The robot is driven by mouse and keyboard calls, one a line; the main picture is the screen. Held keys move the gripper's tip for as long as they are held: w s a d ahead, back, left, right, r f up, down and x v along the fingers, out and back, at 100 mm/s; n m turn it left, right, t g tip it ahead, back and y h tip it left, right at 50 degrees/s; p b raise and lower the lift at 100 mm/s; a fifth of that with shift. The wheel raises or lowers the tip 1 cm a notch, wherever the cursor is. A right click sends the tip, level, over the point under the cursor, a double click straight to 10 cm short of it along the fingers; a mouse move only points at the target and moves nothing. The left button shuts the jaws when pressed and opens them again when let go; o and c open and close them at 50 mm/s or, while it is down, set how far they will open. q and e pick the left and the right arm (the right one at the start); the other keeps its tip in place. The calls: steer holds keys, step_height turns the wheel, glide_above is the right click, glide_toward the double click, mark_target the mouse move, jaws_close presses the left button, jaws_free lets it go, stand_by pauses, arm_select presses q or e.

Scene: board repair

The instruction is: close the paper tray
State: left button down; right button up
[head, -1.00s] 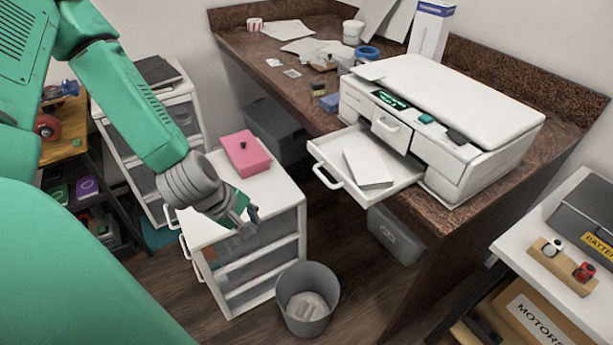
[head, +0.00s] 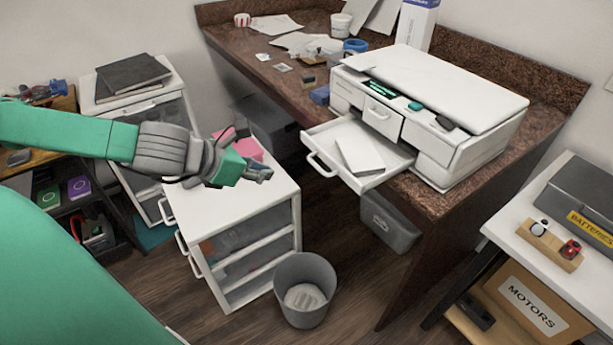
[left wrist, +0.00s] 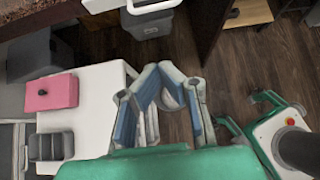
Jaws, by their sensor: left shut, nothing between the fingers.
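The white paper tray (head: 397,160) is pulled out of the front of the white printer (head: 440,90) and juts past the desk edge. A stack of paper (head: 359,156) lies in it. Its handle (head: 321,164) faces my left gripper. My left gripper (head: 268,172) is shut and empty, above the white drawer unit, left of the tray handle and apart from it. The left wrist view shows its fingers (left wrist: 165,83) with nothing between them. My right gripper is not in view.
Below the gripper stand the white drawer unit (head: 280,196) with a pink box (head: 248,148) and a grey waste bin (head: 305,290). A grey bin (head: 388,222) sits under the desk (head: 440,205). A side table (head: 500,232) stands at right.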

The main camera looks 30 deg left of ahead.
arm_select(q)
steer(key=w+d+f+b, duration=0.4)
steer(key=w+f+b, duration=0.1)
steer(key=w+b, duration=0.4)
steer(key=shift+w+b, duration=0.4)
steer(key=shift+b, duration=0.05)
steer(key=shift+w, duration=0.1)
